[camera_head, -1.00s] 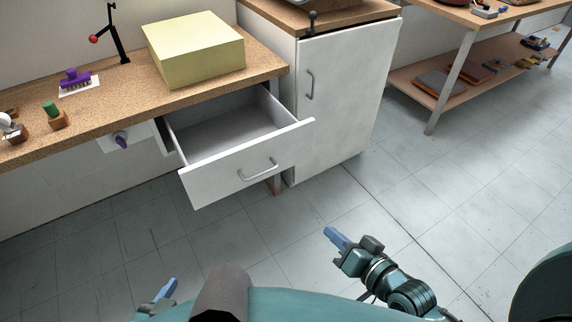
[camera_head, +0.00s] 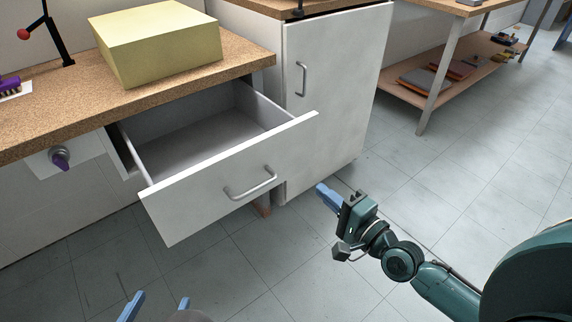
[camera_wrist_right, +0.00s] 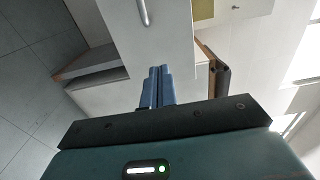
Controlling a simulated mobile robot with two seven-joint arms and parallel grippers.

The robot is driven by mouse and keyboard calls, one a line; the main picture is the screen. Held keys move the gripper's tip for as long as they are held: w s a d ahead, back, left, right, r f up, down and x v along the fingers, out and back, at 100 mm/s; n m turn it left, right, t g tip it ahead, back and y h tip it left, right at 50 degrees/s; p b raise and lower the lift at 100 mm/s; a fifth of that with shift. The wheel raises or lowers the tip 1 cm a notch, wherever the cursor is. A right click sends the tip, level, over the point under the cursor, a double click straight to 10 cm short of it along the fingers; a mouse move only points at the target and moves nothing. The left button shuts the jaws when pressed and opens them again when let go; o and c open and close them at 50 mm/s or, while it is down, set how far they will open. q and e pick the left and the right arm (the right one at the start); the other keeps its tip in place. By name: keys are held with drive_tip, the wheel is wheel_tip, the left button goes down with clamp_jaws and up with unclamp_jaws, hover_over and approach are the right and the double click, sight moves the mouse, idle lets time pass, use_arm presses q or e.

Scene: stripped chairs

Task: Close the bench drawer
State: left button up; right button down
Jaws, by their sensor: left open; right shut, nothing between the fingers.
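The bench drawer (camera_head: 190,192) is white with a grey bar handle (camera_head: 250,184) and is pulled well out from under the cork-topped bench. Its inside looks empty. My right gripper (camera_head: 328,198) is shut and empty, to the right of the drawer front and apart from it, over the floor. In the right wrist view its blue fingers (camera_wrist_right: 157,86) are together, with the drawer front (camera_wrist_right: 150,40) and handle (camera_wrist_right: 143,12) beyond them. My left gripper (camera_head: 158,308) is open at the bottom edge of the head view, in front of and below the drawer; its fingers are partly cut off.
A white cabinet (camera_head: 335,100) with a closed door stands just right of the drawer. A yellow block (camera_head: 158,45) rests on the bench (camera_head: 60,103). A purple knob (camera_head: 60,158) is left of the drawer. The tiled floor in front is clear.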

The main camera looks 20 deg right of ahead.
sight(281, 155)
drive_tip(key=x, duration=1.1)
drive_tip(key=shift+w+a+b, duration=0.1)
drive_tip(key=shift+w+b, duration=0.05)
drive_tip(key=shift+b, duration=0.25)
drive_tip(key=shift+w+a, duration=0.2)
drive_tip(key=shift+w, duration=0.4)
